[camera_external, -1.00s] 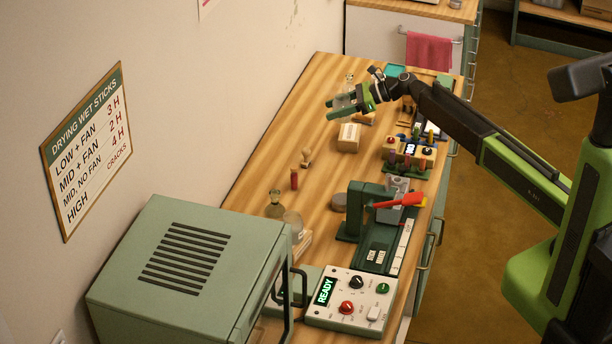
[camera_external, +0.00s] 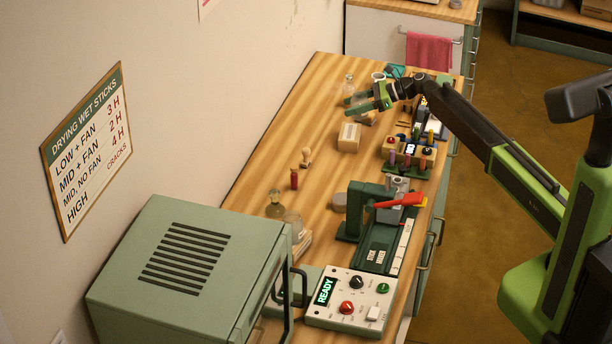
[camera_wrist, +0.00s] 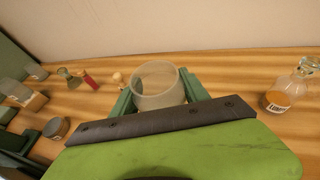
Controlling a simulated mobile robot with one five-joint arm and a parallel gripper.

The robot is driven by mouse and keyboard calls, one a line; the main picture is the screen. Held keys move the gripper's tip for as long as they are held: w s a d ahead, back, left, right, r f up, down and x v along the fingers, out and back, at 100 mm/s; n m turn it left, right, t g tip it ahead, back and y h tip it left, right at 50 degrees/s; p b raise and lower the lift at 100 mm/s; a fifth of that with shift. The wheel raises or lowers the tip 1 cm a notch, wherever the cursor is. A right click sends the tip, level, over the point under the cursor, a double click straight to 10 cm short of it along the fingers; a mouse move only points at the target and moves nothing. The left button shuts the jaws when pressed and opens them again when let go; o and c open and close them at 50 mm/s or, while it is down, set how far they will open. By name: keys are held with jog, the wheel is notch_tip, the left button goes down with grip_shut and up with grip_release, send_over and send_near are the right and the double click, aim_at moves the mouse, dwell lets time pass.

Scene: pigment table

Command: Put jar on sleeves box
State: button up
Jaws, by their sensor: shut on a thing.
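My gripper (camera_wrist: 158,95) is shut on a clear, round, open-topped jar (camera_wrist: 158,78), held between the two green fingers in the wrist view. In the external view my gripper (camera_external: 361,103) is over the far part of the wooden bench, fingers pointing left. The jar is hard to make out there. A small cardboard box with a pale label (camera_external: 348,138), which looks like the sleeves box, stands on the bench nearer the camera than the gripper. The gripper is apart from it. I cannot pick out this box for sure in the wrist view.
A glass bottle with orange contents (camera_wrist: 286,92) stands right of the jar in the wrist view, near the wall. A rack of coloured sticks (camera_external: 404,160), a green press with a red handle (camera_external: 362,205) and a control box (camera_external: 349,300) line the bench.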

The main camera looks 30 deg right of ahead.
aim_at(342, 133)
jog(key=x, duration=0.3)
jog(key=shift+s+a+f+b, duration=0.1)
jog(key=shift+a+f+b, duration=0.1)
jog(key=shift+f+b, duration=0.15)
notch_tip(342, 133, down, 4)
jog(key=b, duration=0.4)
jog(key=shift+f, duration=0.15)
jog(key=shift+r, duration=0.25)
jog(key=shift+f, duration=0.25)
jog(key=o, duration=1.4)
jog(key=shift+r, duration=0.1)
jog(key=shift+o, duration=0.2)
